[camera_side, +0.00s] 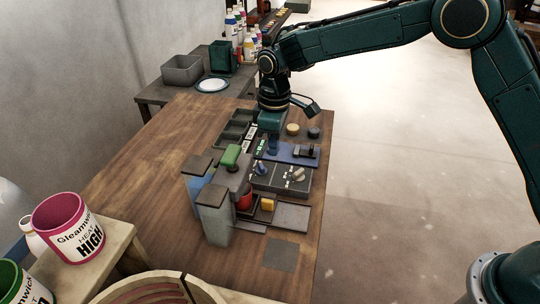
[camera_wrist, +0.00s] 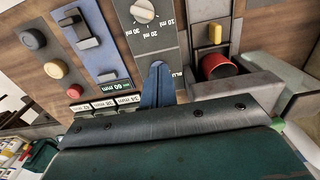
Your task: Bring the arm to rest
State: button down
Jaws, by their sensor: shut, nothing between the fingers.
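My gripper (camera_side: 272,148) is shut and empty, pointing down just above the control panels on the wooden table (camera_side: 150,160). In the wrist view its blue fingers (camera_wrist: 156,72) are together beside the grey dial panel (camera_wrist: 145,42), which has a white dial (camera_wrist: 143,11) marked in ml. I cannot tell whether the fingertips touch anything. The blue panel (camera_wrist: 98,60) with a dark slider lies to their left. My upper arm arches in from the right in the side view.
Blue and grey posts (camera_side: 217,222) with dark lids stand left of the panels, near a green block (camera_side: 231,155). A red cup (camera_wrist: 219,65) sits in a grey holder by a yellow tab (camera_wrist: 215,33). Round buttons (camera_side: 293,129) lie behind. The table's left side is bare.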

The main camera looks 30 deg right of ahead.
jog(key=s+d+r+m+t, duration=0.1)
jog(key=s+d+r+m, duration=0.1)
jog(key=s+d+r, duration=0.6)
jog(key=s+d+r+m+t, duration=0.2)
jog(key=s+d+r, duration=0.3)
jog(key=r, duration=0.4)
jog(key=s+d+m+t, duration=0.1)
jog(key=s+d+m, duration=0.1)
jog(key=s, duration=0.8)
jog(key=s+d+m+t, duration=0.1)
jog(key=s+d+m, duration=0.2)
jog(key=s, duration=0.8)
jog(key=shift+d+t, duration=0.25)
jog(key=shift+t, duration=0.05)
jog(key=shift+f, duration=0.1)
